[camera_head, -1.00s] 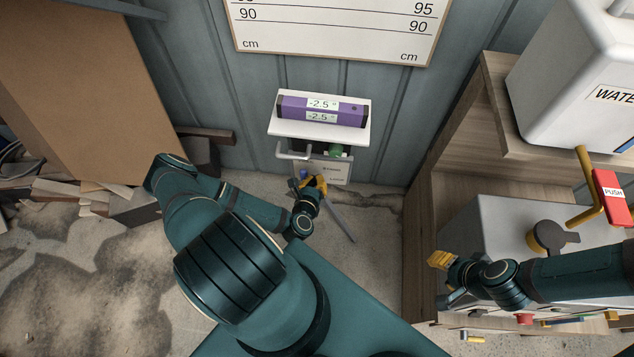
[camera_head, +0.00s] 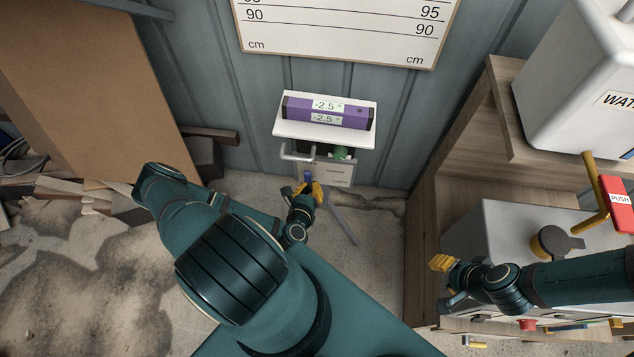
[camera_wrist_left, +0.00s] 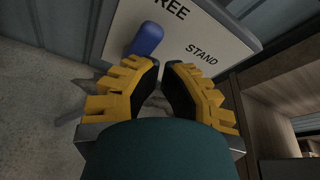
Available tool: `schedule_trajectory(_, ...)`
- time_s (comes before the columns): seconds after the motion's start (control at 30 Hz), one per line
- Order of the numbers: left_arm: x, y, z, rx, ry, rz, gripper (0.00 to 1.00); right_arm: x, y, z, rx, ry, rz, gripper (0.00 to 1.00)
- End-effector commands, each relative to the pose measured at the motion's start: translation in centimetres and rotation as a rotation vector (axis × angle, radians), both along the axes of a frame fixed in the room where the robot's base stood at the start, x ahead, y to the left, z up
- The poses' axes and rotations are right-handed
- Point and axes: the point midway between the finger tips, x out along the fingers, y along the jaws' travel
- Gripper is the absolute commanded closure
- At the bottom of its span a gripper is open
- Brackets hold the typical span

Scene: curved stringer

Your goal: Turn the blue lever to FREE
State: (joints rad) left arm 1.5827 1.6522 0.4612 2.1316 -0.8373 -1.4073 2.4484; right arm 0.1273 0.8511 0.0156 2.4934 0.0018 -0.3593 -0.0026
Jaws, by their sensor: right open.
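The blue lever (camera_wrist_left: 147,38) is just beyond my left gripper's fingertips (camera_wrist_left: 160,66) in the left wrist view, slightly left of the gap between them. It stands before a white panel (camera_wrist_left: 190,25) lettered "STAND" and a partly cut-off word ending in "REE". In the head view the lever (camera_head: 309,177) is a small blue spot below the purple level, at my left gripper (camera_head: 306,190). The left fingertips are close together with a narrow gap and nothing visible between them. Contact with the lever cannot be told. My right gripper (camera_head: 440,263) is open and empty at the right.
A purple level (camera_head: 325,111) reading -2.5° lies on a white shelf (camera_head: 300,134) above the panel. A grey handle (camera_head: 297,152) juts out at the panel's left. A wooden bench (camera_head: 425,220) and grey box (camera_head: 505,225) stand on the right. A brown board (camera_head: 90,90) leans at the left.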

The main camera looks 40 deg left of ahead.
Motion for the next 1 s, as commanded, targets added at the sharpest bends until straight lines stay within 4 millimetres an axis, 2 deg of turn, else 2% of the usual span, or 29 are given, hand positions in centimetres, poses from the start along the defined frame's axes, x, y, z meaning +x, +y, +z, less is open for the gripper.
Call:
schedule_trajectory(0.2, -3.9, -2.5, 1.4, -0.016, 0.001, -0.012, 1.00, 0.0, 0.0, 0.0, 0.000, 0.000, 0.000, 0.53)
schedule_trajectory(0.43, -6.6, -4.0, 2.4, -0.020, -0.001, -0.019, 1.00, 0.0, 0.0, 0.0, 0.000, 0.000, 0.000, 0.53)
schedule_trajectory(0.6, -7.3, -4.5, 2.7, -0.020, -0.001, -0.024, 1.00, 0.0, 0.0, 0.0, 0.000, 0.000, 0.000, 0.53)
schedule_trajectory(1.0, -7.3, -4.5, 2.8, -0.021, -0.002, -0.024, 1.00, 0.0, 0.0, 0.0, 0.000, 0.000, 0.000, 0.53)
